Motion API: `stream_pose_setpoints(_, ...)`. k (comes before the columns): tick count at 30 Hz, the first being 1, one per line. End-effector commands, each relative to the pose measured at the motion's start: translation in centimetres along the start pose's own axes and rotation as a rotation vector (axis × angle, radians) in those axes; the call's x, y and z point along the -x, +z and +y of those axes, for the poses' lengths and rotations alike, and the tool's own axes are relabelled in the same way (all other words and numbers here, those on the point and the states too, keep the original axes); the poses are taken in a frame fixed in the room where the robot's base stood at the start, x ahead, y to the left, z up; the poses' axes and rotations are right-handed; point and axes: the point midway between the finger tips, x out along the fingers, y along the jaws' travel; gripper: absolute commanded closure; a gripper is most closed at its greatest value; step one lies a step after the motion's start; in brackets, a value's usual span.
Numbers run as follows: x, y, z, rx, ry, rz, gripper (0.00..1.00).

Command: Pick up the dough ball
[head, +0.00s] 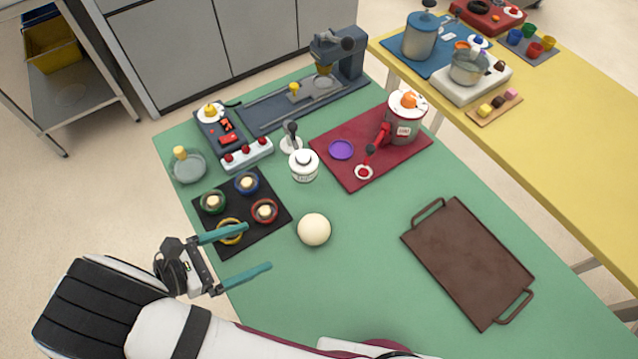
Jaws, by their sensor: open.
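The dough ball (314,229) is a smooth, cream-coloured sphere resting on the green table top near the middle of the head view. My gripper (258,247) is at the table's left edge, to the left of the ball. Its two teal fingers are spread wide apart and point right, toward the ball's side. Nothing is between them, and they are apart from the ball. The upper finger overlaps the black mat and part of the yellow ring in the picture. The ball is fully in view.
A black mat (265,187) with several coloured ringed cups lies behind my gripper. A white jar (304,166) stands behind the ball. A brown two-handled tray (466,262) lies to the right. A red mat (345,179) holds a red-and-grey machine (403,125). Green table between ball and tray is clear.

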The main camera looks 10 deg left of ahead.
Motion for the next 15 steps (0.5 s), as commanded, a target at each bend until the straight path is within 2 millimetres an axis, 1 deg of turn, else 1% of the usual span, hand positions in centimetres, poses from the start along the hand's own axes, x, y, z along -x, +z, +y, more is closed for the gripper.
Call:
stream_pose_setpoints(3,-3.4,0.1,-0.1,0.002,-0.008,-0.002,0.00)
stream_pose_setpoints(6,-6.3,0.1,-0.2,0.000,-0.008,0.000,0.00)
stream_pose_setpoints(9,-8.4,0.0,-0.2,-0.001,-0.008,0.001,0.00)
stream_pose_setpoints(13,-10.0,-0.1,-0.2,-0.002,-0.007,0.002,0.00)
stream_pose_setpoints(15,-11.4,-0.3,-0.5,0.000,-0.009,0.002,0.00)
